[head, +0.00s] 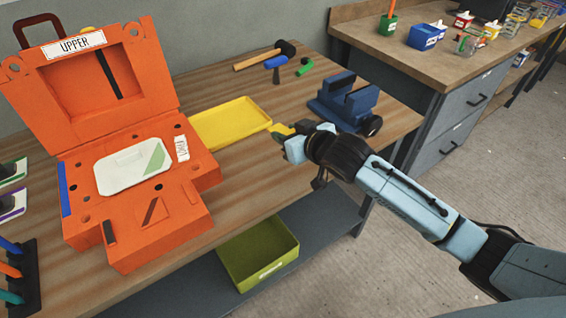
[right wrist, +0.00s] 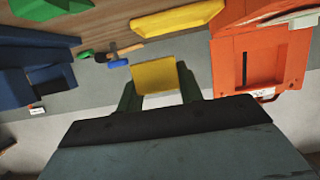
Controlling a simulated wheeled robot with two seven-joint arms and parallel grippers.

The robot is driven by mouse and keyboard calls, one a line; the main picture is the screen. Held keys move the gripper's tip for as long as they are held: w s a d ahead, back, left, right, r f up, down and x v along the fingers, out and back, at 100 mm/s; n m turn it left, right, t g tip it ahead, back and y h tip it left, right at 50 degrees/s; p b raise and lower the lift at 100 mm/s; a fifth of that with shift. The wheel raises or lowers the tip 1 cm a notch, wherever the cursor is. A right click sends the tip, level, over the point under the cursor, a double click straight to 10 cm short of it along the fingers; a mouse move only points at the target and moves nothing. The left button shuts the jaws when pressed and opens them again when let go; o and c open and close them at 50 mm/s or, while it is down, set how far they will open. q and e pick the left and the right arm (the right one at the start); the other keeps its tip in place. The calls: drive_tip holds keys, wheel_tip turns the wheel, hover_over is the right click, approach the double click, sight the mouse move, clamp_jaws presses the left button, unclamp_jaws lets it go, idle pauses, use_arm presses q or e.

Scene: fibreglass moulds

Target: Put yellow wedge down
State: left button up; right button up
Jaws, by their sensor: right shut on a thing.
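The yellow wedge (right wrist: 156,80) is between the two dark green fingers of my right gripper (right wrist: 158,88) in the right wrist view. The gripper is shut on it. In the head view my right gripper (head: 284,136) is over the bench, just right of the yellow tray and left of the blue vise. Only a small yellow part of the wedge (head: 279,129) shows there. Whether the wedge touches the bench is hard to tell. The yellow tray (head: 263,125) looks empty and also shows in the right wrist view (right wrist: 178,20). My left gripper is not in view.
An open orange mould (head: 195,160) marked UPPER stands left of the tray, with a white plate in it. A blue vise (head: 345,97) stands right of the gripper. Hammers (head: 262,58) lie behind. A green bin (head: 257,255) sits on the lower shelf. Bare bench lies in front of the tray.

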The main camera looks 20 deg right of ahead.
drive_tip(key=shift+w+f, duration=0.1)
drive_tip(key=b, duration=0.1)
hover_over(288, 169)
wheel_tip(288, 169, down, 5)
drive_tip(key=shift+r, duration=0.15)
drive_tip(key=shift+f, duration=2.4)
drive_tip(key=shift+f, duration=0.1)
drive_tip(key=o, duration=1)
drive_tip(key=shift+f, duration=0.1)
drive_tip(key=shift+b, duration=0.3)
